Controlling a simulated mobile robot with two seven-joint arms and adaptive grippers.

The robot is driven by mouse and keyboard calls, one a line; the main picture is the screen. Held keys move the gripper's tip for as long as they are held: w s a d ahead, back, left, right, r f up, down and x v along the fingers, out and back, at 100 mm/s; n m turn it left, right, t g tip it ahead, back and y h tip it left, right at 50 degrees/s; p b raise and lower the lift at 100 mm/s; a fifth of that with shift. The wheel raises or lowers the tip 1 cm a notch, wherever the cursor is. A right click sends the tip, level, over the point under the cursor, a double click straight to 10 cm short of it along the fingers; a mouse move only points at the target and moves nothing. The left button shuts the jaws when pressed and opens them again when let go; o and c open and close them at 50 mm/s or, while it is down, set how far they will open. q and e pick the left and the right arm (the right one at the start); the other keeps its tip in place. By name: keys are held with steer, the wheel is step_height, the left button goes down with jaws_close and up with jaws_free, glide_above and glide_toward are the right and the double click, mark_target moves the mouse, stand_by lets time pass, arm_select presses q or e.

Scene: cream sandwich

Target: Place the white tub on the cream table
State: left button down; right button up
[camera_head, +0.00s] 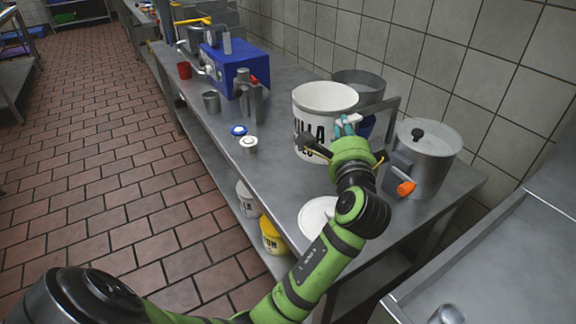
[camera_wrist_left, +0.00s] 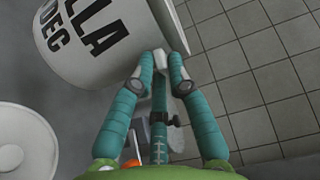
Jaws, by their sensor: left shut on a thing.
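The white tub (camera_head: 322,98), upright with black lettering, is at the middle of the long metal table (camera_head: 285,190) in the head view. In the left wrist view its lettered wall (camera_wrist_left: 95,45) fills the upper left. My left gripper (camera_head: 346,125) is at the tub's near right side, shut on its upper edge. In the wrist view the teal fingers (camera_wrist_left: 160,70) meet at that rim. Whether the tub's base rests on the table or hangs just above it cannot be told. My right gripper is not in view.
A lidded steel pot (camera_head: 425,155) stands right of the tub, and another pot (camera_head: 362,82) behind it. A white round lid (camera_head: 316,214) lies near the front edge. A blue box (camera_head: 235,65) and small containers stand farther left. White and yellow tubs (camera_head: 273,238) sit on the lower shelf.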

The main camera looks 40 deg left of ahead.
mark_target(297, 150)
arm_select(q)
steer(key=a+f, duration=0.5)
steer(key=a+f+b, duration=0.1)
steer(key=a+f, duration=0.4)
steer(key=a, duration=0.1)
steer(key=shift+s+a+f, duration=0.1)
steer(key=shift+a, duration=0.05)
steer(key=shift+f, duration=0.25)
steer(key=c, duration=1.2)
jaws_free()
steer(key=shift+f, duration=0.15)
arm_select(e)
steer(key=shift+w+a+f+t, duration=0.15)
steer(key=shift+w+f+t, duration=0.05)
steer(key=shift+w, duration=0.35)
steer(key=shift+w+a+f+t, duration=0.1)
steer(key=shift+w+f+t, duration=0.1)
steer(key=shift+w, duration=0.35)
